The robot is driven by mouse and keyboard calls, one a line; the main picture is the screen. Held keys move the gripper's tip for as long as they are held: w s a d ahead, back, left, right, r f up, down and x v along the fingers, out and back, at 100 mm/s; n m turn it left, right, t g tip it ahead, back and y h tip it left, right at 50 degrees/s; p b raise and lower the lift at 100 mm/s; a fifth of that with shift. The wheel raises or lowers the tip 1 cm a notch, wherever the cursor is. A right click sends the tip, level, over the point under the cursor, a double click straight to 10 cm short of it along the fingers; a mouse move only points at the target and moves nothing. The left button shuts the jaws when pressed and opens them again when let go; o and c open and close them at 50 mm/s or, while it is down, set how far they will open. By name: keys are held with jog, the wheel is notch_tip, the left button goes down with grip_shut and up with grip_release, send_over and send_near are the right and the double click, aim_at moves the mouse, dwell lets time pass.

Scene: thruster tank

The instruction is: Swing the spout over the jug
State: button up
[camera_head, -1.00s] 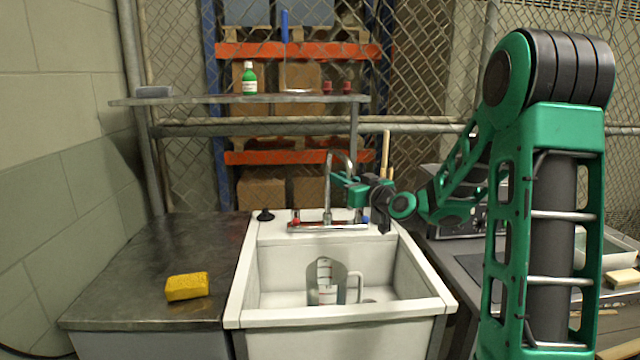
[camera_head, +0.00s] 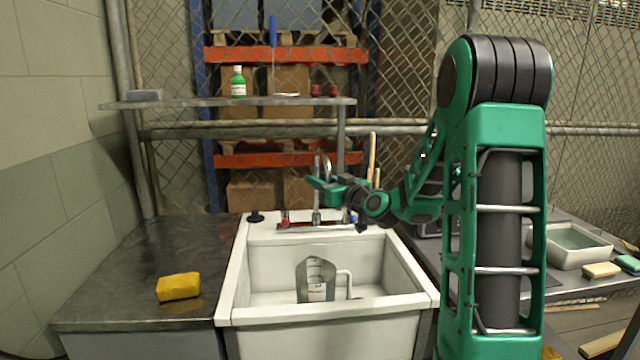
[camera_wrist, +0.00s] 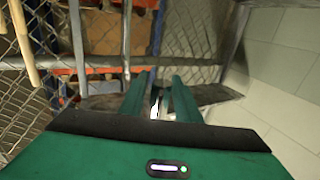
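The chrome spout (camera_head: 325,162) rises from the tap on the sink's back ledge. It is a thin arch, partly hidden by my gripper. The clear jug (camera_head: 316,279), with a handle on its right and red marks, stands upright in the white sink, below and in front of the tap. My gripper (camera_head: 313,184) is at the spout's upright pipe, reaching in from the right. In the wrist view, the two green fingers (camera_wrist: 162,92) are apart by a narrow gap, with a bright metal strip between them. I cannot tell whether they touch it.
The white sink (camera_head: 228,300) stands between a dark metal counter (camera_head: 115,268) with a yellow sponge (camera_head: 178,287) and a table with a tray (camera_head: 565,262) at right. A shelf (camera_head: 200,103) with a green bottle (camera_head: 238,82) hangs above. A wooden handle (camera_head: 372,155) stands behind my arm.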

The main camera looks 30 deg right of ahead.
jog(key=shift+s, duration=0.1)
jog(key=s, duration=1)
jog(key=shift+s+d, duration=0.2)
jog(key=shift+d, duration=0.15)
